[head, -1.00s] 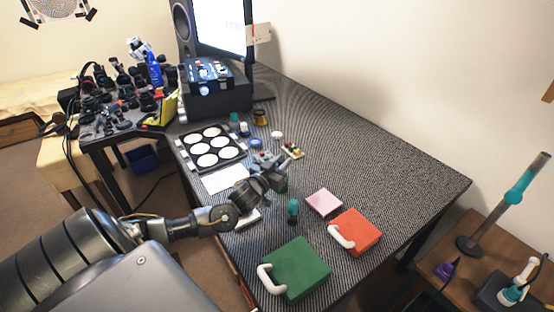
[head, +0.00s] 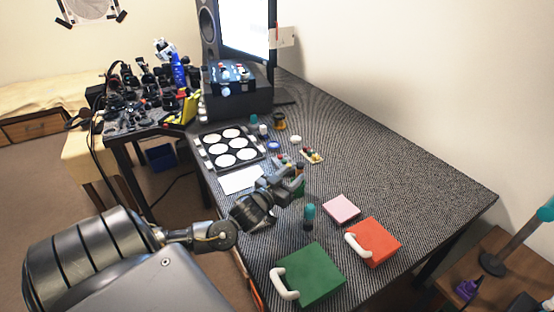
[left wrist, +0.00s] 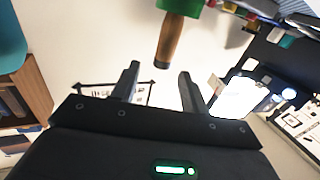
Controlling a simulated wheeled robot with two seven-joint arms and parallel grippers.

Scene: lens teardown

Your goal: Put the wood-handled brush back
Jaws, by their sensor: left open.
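My left gripper (head: 290,175) is open over the table, near a small green item (head: 298,188) that it partly hides. In the left wrist view a wooden handle (left wrist: 170,42) with a green part (left wrist: 186,7) at its end appears just beyond and between the open fingertips (left wrist: 158,78). It looks like the wood-handled brush, but no bristles show. I cannot tell whether the green part belongs to it or is a holder around it. The handle does not appear gripped. My right gripper is not in view.
A teal-topped bottle (head: 308,216) stands close to the gripper. A pink block (head: 341,208), an orange box (head: 373,242) and a green box (head: 309,275) lie in front. A black tray with white discs (head: 262,151) and small jars sit behind. The table's right side is clear.

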